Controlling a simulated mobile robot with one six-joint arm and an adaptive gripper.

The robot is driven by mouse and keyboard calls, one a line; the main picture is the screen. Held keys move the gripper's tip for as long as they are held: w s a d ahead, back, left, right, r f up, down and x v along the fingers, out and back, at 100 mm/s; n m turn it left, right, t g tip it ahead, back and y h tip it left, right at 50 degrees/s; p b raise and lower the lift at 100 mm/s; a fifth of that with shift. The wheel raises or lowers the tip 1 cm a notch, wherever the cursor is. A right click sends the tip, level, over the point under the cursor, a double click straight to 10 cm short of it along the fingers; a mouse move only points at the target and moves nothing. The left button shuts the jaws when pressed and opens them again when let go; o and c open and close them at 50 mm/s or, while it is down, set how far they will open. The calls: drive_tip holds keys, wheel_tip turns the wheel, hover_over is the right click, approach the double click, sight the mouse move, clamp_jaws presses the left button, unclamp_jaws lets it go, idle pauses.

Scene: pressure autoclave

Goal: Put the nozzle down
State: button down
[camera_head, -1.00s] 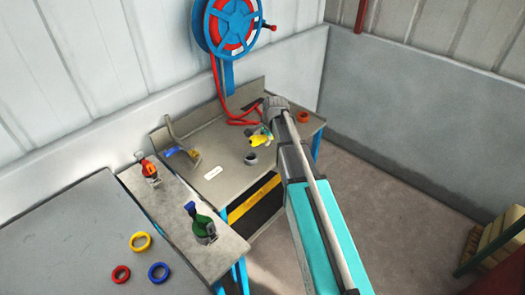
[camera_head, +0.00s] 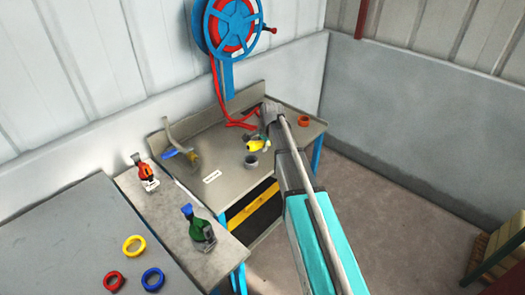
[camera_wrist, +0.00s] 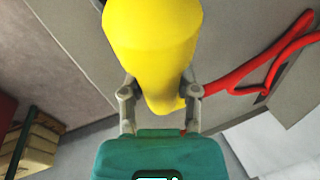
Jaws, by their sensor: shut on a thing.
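The yellow nozzle (camera_head: 257,145) is at the end of my arm above the grey workbench (camera_head: 225,178) in the head view. It fills the top middle of the wrist view (camera_wrist: 152,45). My gripper (camera_wrist: 160,92) is shut on the nozzle, with a finger on each side of it. In the head view my arm partly hides the gripper and the nozzle. I cannot tell whether the nozzle touches the bench. A small grey ring-like holder (camera_head: 251,161) stands on the bench just below the nozzle.
A red hose (camera_head: 233,122) runs from the blue reel (camera_head: 232,25) to the bench. An orange ring (camera_head: 304,120) lies at the bench's right. A blue-and-grey tool (camera_head: 180,145) stands at the left.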

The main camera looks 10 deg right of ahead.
sight(262, 156)
drive_tip(key=shift+w+f+b, duration=0.45)
drive_tip(key=shift+f+b, duration=0.1)
drive_tip(key=shift+f, duration=0.1)
drive_tip(key=shift+s+f+b, duration=0.1)
drive_tip(key=shift+f+b, duration=1.05)
drive_tip(key=shift+f, duration=0.1)
drive_tip(key=shift+c, duration=1.8)
unclamp_jaws()
drive_tip(key=shift+f, duration=0.1)
drive_tip(key=p+v, duration=1.3)
drive_tip(key=v, duration=0.1)
drive_tip(key=shift+s+f, duration=0.1)
